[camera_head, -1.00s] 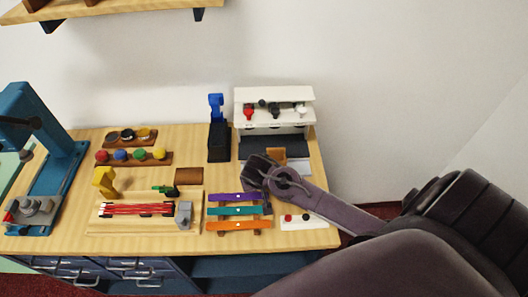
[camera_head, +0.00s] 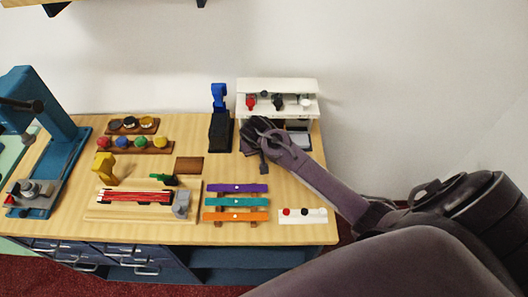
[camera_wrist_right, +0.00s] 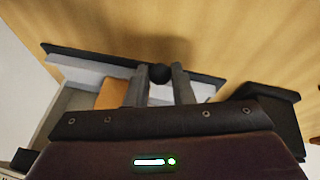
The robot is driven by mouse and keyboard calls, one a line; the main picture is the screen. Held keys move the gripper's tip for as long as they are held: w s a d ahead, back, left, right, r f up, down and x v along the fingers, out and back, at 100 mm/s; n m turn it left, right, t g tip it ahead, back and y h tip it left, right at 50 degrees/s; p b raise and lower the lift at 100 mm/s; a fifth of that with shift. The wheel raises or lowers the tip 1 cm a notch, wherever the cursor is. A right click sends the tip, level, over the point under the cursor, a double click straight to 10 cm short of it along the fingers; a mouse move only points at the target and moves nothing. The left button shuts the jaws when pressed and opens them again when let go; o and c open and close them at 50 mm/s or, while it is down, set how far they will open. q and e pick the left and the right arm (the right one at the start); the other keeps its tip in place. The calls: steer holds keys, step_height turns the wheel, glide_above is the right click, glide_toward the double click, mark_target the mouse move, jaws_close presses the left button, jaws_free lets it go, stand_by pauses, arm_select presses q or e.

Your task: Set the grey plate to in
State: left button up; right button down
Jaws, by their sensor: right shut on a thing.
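The white cabinet (camera_head: 277,87) stands at the back right of the counter, with small red, black and white pieces under its top. The grey plate (camera_wrist_right: 75,68) shows in the right wrist view as a light grey, drawer-like part with a dark front edge and an orange piece (camera_wrist_right: 113,93) on it. My right gripper (camera_head: 258,128) is at the front left of the cabinet and covers much of this part in the head view. In the right wrist view its fingers (camera_wrist_right: 160,85) are closed around a dark round knob (camera_wrist_right: 160,72) at the plate's front edge. My left gripper is not in view.
A black holder with a blue piece (camera_head: 219,128) stands close left of my right gripper. Purple, teal and orange slats (camera_head: 237,202) and a white block with buttons (camera_head: 303,216) lie nearer the front. A blue press (camera_head: 45,150) stands far left.

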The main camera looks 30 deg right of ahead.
steer(key=shift+w+d+r, duration=0.15)
steer(key=shift+r, duration=0.05)
steer(key=c, duration=1.4)
jaws_free()
steer(key=shift+o, duration=0.7)
steer(key=shift+f, duration=0.15)
steer(key=shift+r, duration=0.35)
steer(key=b+v, duration=0.1)
steer(key=v, duration=0.6)
